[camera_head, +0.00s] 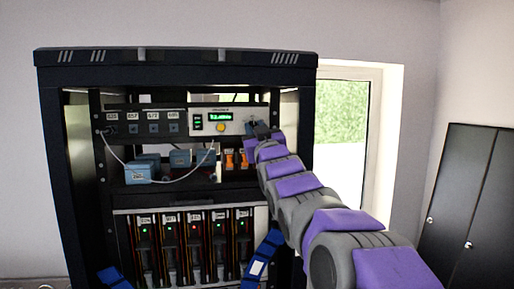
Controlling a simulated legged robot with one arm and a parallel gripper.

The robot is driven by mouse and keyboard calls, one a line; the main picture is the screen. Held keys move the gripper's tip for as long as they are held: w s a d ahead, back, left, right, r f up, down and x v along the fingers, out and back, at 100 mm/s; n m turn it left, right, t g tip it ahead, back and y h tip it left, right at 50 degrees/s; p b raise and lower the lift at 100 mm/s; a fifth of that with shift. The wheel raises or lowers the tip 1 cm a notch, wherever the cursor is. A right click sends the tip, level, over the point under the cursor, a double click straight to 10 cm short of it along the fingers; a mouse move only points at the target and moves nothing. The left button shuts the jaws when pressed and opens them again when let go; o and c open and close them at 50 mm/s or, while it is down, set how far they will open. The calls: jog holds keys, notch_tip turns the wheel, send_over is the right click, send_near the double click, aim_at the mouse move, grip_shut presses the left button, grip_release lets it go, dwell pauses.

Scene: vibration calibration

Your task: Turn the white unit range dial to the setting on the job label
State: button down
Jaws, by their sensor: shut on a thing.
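The white unit (230,113) sits in the upper right of the black rack, with a green lit display (219,117) and a yellow round button (221,128) on its front. My gripper (254,126) is at the right end of this front, shut on the range dial. The gripper and arm hide most of the dial, so its pointer and setting cannot be read. Small labels show on the rack, but I cannot tell which is the job label.
Dark modules with a grey cable (111,151) are left of the white unit. Blue boxes (138,172) and orange items (229,159) stand on the shelf below. Several slotted units (195,247) fill the lower rack. A window and dark cabinet (463,200) are at right.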

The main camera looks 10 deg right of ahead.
jog(key=shift+a+m+h+b, duration=0.1)
jog(key=shift+m+h+b, duration=0.7)
jog(key=shift+m+b, duration=0.8)
jog(key=shift+m, duration=0.3)
jog(key=c, duration=0.9)
grip_release()
jog(key=shift+a, duration=0.1)
jog(key=shift+s, duration=0.1)
jog(key=p+v, duration=0.1)
jog(key=v, duration=1.6)
jog(key=shift+a+f, duration=0.2)
jog(key=shift+f, duration=0.05)
